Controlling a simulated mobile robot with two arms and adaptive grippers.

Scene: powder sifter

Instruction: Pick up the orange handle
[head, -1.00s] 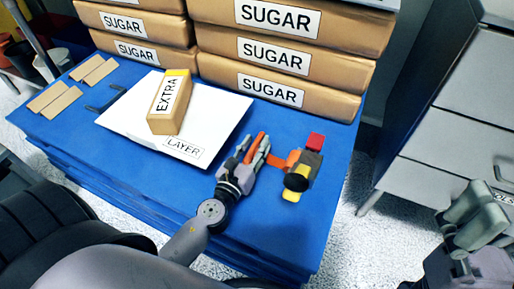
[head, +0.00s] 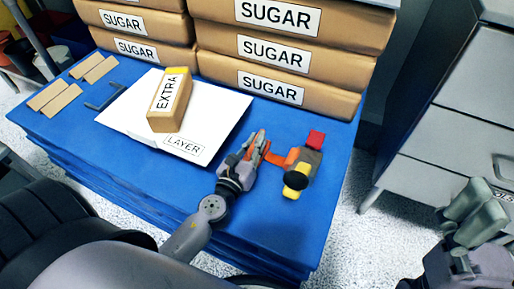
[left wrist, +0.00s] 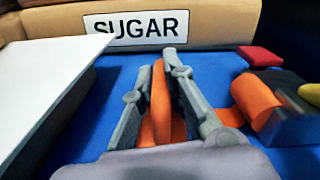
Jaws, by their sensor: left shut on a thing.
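An orange handle (left wrist: 160,108) stands between the two grey fingers of my left gripper (left wrist: 168,75) in the left wrist view. In the head view, my left gripper (head: 259,146) is shut on this handle above the right part of the blue surface, and its fingers hide most of it. An orange arm leads right from the handle to a tool body (head: 304,165) with orange, dark, yellow and red parts. My right gripper (head: 474,208) is at the lower right of the head view, away from the tool; its finger opening is unclear.
A white sheet labelled LAYER (head: 218,122) lies left of the tool, with an EXTRA box (head: 164,122) on it. Stacked SUGAR bags (head: 315,102) stand behind. The blue surface (head: 285,225) is clear in front of the tool. A grey drawer cabinet (head: 450,120) stands at right.

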